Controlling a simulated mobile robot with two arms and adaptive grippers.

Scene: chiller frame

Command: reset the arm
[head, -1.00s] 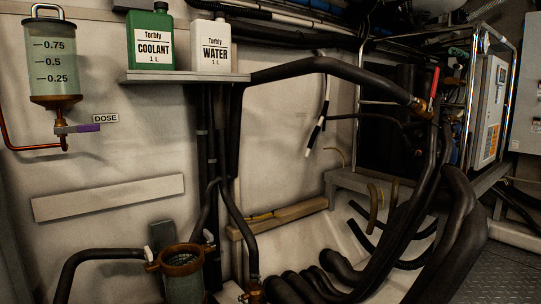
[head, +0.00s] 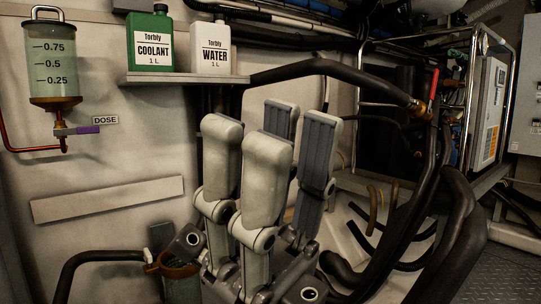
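My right gripper (head: 273,124) stands in the lower middle of the head view with its fingers pointing up. Its pale finger backs are on the left and its dark pads on the right, with a gap between them. It is open, and nothing shows between the fingers. It is in front of the wall and hoses, below the right end of the shelf. My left gripper is not in view.
A green coolant bottle (head: 150,42) and a white water bottle (head: 210,48) stand on a shelf (head: 185,78). A dosing vessel (head: 54,62) with a purple-handled valve (head: 88,129) hangs at left. A brown-rimmed filter pot (head: 180,270) is low left of the gripper. Thick black hoses (head: 455,240) fill the right.

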